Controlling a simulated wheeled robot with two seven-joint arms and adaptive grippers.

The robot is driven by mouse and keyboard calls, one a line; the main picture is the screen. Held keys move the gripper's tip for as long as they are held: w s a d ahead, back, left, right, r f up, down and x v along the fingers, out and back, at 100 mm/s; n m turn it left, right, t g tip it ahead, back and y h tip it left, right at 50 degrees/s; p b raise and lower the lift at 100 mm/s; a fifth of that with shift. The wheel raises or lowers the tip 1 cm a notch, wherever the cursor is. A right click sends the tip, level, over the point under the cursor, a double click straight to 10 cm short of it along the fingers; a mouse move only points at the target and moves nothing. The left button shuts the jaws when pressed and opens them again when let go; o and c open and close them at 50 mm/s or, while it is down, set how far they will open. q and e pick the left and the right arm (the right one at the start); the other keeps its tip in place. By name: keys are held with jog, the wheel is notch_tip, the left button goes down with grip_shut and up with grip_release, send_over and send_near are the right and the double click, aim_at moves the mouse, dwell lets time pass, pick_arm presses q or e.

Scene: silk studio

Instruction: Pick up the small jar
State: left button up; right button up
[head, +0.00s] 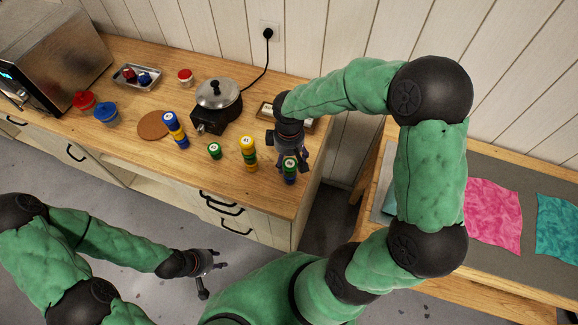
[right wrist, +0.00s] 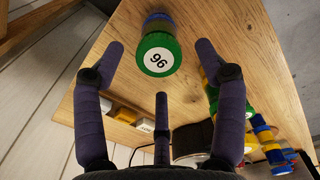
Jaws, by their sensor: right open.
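A green-lidded jar (head: 290,170) stands near the right front corner of the wooden counter, with a blue part under the green. In the right wrist view its green lid (right wrist: 158,56), marked 96, lies between the spread fingertips. My right gripper (head: 291,161) is open and empty above and around it; contact cannot be told. A small, low green jar (head: 214,151) stands alone further left on the counter. Which one is the small jar is not clear. My left gripper (head: 211,272) hangs over the floor before the counter, its fingers spread and empty.
A yellow-topped stack (head: 249,152) and a blue-topped stack (head: 177,130) stand left of my right gripper. A black pot (head: 218,98), a cork mat (head: 154,124), a red-lidded jar (head: 185,76) and a metal tray (head: 125,78) lie further back. A shallow wooden box (head: 266,110) is behind the gripper.

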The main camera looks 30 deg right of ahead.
aim_at(290, 163)
jog(key=shift+s+f, duration=0.15)
jog(key=shift+f, duration=0.15)
notch_tip(290, 163, down, 4)
jog(key=shift+f+b, duration=0.25)
jog(key=shift+b, duration=0.05)
jog(key=c, duration=1.3)
